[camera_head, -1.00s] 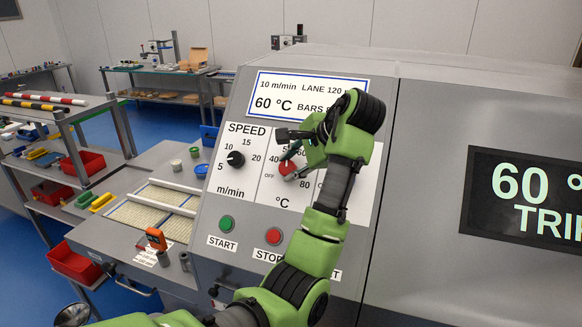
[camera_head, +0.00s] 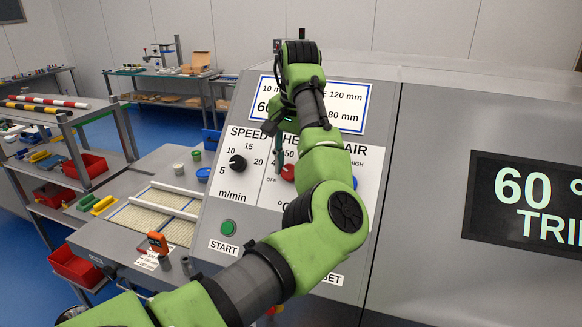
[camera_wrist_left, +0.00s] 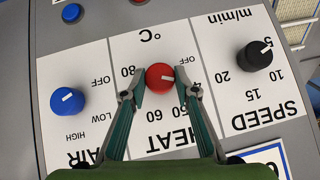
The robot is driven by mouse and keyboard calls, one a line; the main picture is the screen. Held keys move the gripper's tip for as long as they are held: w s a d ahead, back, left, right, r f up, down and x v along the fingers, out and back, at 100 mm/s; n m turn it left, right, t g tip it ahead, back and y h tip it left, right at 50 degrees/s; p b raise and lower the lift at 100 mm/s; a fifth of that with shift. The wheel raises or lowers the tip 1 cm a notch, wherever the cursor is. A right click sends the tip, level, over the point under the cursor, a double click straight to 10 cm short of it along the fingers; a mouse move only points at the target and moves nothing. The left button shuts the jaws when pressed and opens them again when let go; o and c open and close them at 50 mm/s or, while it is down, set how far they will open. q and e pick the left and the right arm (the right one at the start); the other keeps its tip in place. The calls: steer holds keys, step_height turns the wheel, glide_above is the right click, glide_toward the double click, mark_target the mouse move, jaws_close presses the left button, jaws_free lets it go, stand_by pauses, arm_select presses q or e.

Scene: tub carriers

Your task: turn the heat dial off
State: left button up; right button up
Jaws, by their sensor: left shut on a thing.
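The red heat dial (camera_wrist_left: 160,77) is on the white panel between the black speed dial (camera_wrist_left: 255,56) and the blue air dial (camera_wrist_left: 67,101). Its white mark points right in the upside-down wrist view, roughly toward 40, close to the OFF label. My left gripper (camera_wrist_left: 160,87) has one finger on each side of the red dial and is shut on it. In the head view the red dial (camera_head: 288,172) shows beside my left arm, and the fingers (camera_head: 278,150) are partly hidden. My right gripper is not in view.
The green START button (camera_head: 228,227) is below the speed dial. My arm covers part of the panel and its upper display (camera_head: 345,95). A large dark screen (camera_head: 530,203) at right reads 60 °. A bench with a tray stands at left.

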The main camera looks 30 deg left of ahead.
arm_select(q)
steer(key=n+h, duration=0.3)
steer(key=shift+s+a+f+t, duration=0.15)
steer(key=shift+a+t, duration=0.05)
steer(key=shift+t, duration=0.2)
steer(key=n+h, duration=0.1)
steer(key=n+t+h, duration=0.1)
steer(key=n, duration=0.1)
steer(key=shift+s+a+f, duration=0.15)
steer(key=shift+h, duration=0.4)
steer(key=o, duration=1.1)
steer(key=shift+t, duration=0.3)
steer(key=shift+a+r, duration=0.1)
steer(key=shift+r, duration=0.2)
steer(key=v, duration=1.1)
steer(key=shift+r, duration=0.25)
